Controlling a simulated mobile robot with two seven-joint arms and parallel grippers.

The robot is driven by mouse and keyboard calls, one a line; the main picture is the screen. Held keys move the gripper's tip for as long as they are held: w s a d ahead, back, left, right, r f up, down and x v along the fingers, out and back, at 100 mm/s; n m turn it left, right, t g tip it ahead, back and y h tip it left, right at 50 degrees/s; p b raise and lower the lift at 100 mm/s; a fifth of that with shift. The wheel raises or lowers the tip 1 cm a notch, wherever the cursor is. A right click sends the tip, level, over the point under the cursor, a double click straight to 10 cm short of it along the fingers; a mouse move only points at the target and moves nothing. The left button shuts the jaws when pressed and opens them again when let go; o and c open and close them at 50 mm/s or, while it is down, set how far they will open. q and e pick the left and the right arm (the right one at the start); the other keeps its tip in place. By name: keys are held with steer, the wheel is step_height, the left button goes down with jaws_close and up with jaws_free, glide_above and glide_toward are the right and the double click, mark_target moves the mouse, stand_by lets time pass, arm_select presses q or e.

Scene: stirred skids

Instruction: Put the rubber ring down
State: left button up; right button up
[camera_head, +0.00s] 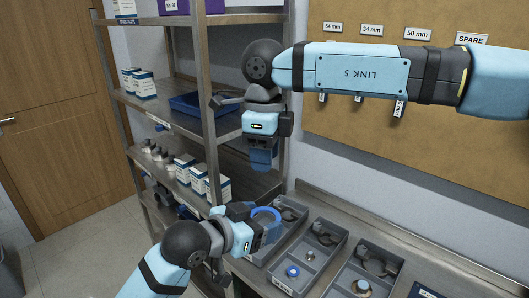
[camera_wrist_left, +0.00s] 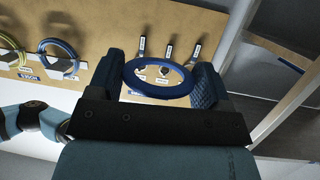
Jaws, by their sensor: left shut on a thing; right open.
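The blue rubber ring (camera_head: 277,215) is in my left gripper (camera_head: 264,226), above the leftmost grey tray on the bench. In the left wrist view the ring (camera_wrist_left: 160,93) spans the gap between the two dark pads of my left gripper (camera_wrist_left: 163,84), which touch its opposite sides. My right gripper (camera_head: 262,158) is open and points down, higher up in front of the shelf rack. No thing shows between its fingers, though its tips are partly hard to make out.
Grey divided trays (camera_head: 322,223) with small parts stand in a row on the bench. A metal shelf rack (camera_head: 207,75) holds white-blue boxes and a blue bin (camera_head: 190,103). Behind is a pegboard (camera_head: 440,140) with size labels; rings (camera_wrist_left: 57,48) hang there in the left wrist view.

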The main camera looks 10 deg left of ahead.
mark_target(266, 208)
step_height(266, 208, down, 11)
steer(key=shift+d+f, duration=0.1)
steer(key=shift+f, duration=0.4)
arm_select(q)
steer(key=shift+r, duration=0.1)
steer(key=shift+d+r, duration=0.1)
steer(key=shift+r, duration=0.05)
arm_select(e)
steer(key=shift+f, duration=0.1)
jaws_close()
arm_select(q)
steer(key=o, duration=0.9)
steer(key=shift+o, duration=0.2)
steer(key=shift+f, duration=0.2)
